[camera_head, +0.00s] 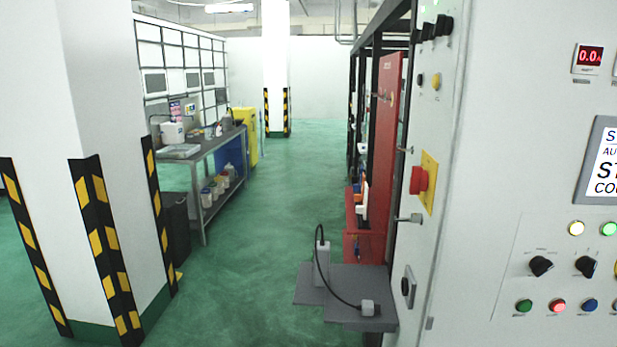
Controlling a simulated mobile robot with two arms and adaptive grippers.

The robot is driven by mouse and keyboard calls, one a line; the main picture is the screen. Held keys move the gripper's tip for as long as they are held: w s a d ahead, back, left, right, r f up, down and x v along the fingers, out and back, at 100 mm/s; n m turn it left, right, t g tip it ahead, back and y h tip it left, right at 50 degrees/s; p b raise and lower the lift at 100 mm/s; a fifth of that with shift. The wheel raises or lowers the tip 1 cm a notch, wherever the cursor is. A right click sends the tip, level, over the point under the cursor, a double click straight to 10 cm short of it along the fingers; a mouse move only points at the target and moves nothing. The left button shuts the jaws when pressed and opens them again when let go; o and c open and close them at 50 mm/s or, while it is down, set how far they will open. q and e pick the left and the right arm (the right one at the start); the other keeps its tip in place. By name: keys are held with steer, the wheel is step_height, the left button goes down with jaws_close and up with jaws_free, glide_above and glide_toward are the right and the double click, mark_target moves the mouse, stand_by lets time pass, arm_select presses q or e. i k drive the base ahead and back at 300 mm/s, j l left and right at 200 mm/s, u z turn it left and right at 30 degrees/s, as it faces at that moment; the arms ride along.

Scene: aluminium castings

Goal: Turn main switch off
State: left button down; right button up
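A red knob or handle (419,180) on a yellow plate (429,182) sits on the narrow side face of the large light grey control cabinet (480,170). It looks like the main switch, but I cannot read a label or tell its position. The side face is seen at a steep angle. Black rotary knobs (541,265) (585,266) are on the cabinet's front panel. Neither of my grippers is in view.
A grey shelf (350,290) with a corded device (321,262) juts out at lower centre. A red panel (385,160) stands behind. A striped pillar (95,170) is at left. Green floor (240,290) is clear between.

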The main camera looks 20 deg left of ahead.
mark_target(419, 179)
steer(key=j+u, duration=0.1)
steer(key=i+j, duration=0.2)
steer(key=i, duration=0.2)
steer(key=i+j+z, duration=0.15)
steer(key=i, duration=0.2)
steer(key=i+j+z, duration=0.1)
steer(key=j, duration=0.4)
steer(key=i+j+z, duration=0.1)
steer(key=j, duration=0.4)
steer(key=i+j+z, duration=0.1)
steer(key=j, duration=0.4)
steer(key=i+j+z, duration=0.1)
steer(key=j, duration=0.4)
steer(key=i+j+z, duration=0.1)
steer(key=j, duration=0.45)
steer(key=i, duration=0.1)
